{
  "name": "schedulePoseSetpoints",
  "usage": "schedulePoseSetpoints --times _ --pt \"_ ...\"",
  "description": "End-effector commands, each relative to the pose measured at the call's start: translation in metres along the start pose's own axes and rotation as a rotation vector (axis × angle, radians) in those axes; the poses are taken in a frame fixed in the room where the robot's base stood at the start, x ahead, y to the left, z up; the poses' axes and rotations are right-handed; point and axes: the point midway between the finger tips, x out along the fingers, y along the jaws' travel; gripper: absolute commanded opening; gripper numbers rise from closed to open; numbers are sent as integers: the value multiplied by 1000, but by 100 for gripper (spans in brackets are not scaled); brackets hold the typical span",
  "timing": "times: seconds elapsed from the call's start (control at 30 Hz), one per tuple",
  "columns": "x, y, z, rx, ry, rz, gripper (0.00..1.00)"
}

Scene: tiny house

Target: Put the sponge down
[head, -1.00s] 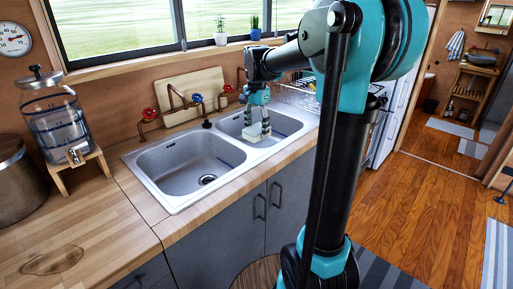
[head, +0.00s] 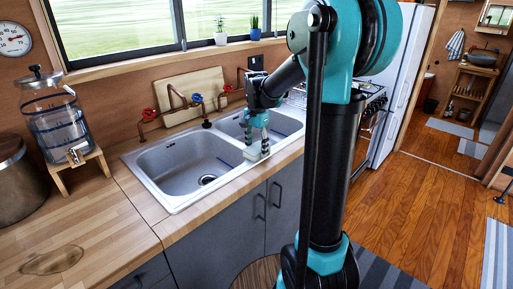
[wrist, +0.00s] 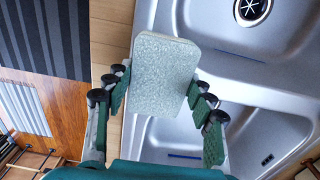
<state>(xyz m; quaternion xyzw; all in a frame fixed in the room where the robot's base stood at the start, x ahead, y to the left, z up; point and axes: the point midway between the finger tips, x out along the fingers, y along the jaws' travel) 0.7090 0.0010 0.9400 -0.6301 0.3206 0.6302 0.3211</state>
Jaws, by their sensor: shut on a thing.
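The sponge (wrist: 165,72) is a pale grey-green block with rounded corners. In the wrist view it sits between the two fingers of my gripper (wrist: 160,92), which is shut on it. In the head view my gripper (head: 256,139) points down with the sponge (head: 257,154) low between its fingertips. The sponge is over the front rim of the double sink (head: 190,170), near the divider and the wooden counter strip. I cannot tell whether its underside touches the rim. The fingers cover part of its sides.
The wooden counter (head: 85,215) is broad and mostly clear at left. A water dispenser (head: 60,125) on a stand and a metal pot (head: 18,180) are behind it. Red- and blue-handled taps (head: 196,99) and a cutting board (head: 190,92) stand behind the sink.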

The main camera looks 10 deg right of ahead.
Motion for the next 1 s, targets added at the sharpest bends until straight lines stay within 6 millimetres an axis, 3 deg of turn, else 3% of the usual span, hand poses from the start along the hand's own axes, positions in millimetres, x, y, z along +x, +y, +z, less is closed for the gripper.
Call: schedulePoseSetpoints --times 0.03,0.07,0.2,0.63,1.0 --pt "2 0 0 0 0 0 23" --pt "1 0 0 0 0 0 58" --pt "1 0 0 0 0 0 75" --pt "-8 0 0 0 0 0 75" --pt "-77 0 0 0 0 0 75"
